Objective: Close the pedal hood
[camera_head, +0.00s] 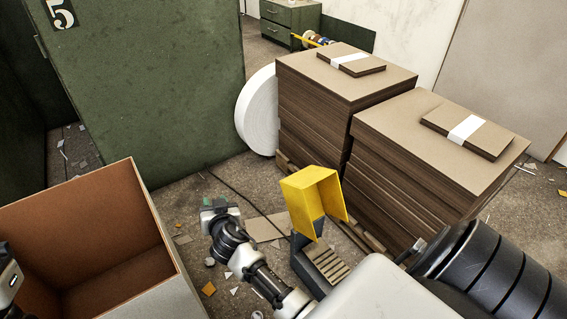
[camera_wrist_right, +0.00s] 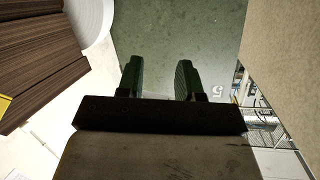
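The yellow pedal hood (camera_head: 314,196) stands raised, its open side facing right, above a dark foot pedal (camera_head: 324,262) with a ribbed tread on the floor. A sliver of yellow, probably the hood, shows at the left edge of the right wrist view (camera_wrist_right: 4,104). My right gripper (camera_head: 216,204) is to the left of the hood in the head view, apart from it. In the right wrist view its two dark green fingers (camera_wrist_right: 160,80) are spread with nothing between them. A part of my left arm shows at the left edge of the head view; its fingers are not visible.
Two stacks of brown board (camera_head: 310,108) (camera_head: 400,165) stand on pallets right of and behind the hood. An open brown box (camera_head: 172,262) is at the lower left. A green cabinet (camera_head: 150,90) and a white roll (camera_head: 257,112) stand behind. Scraps litter the floor.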

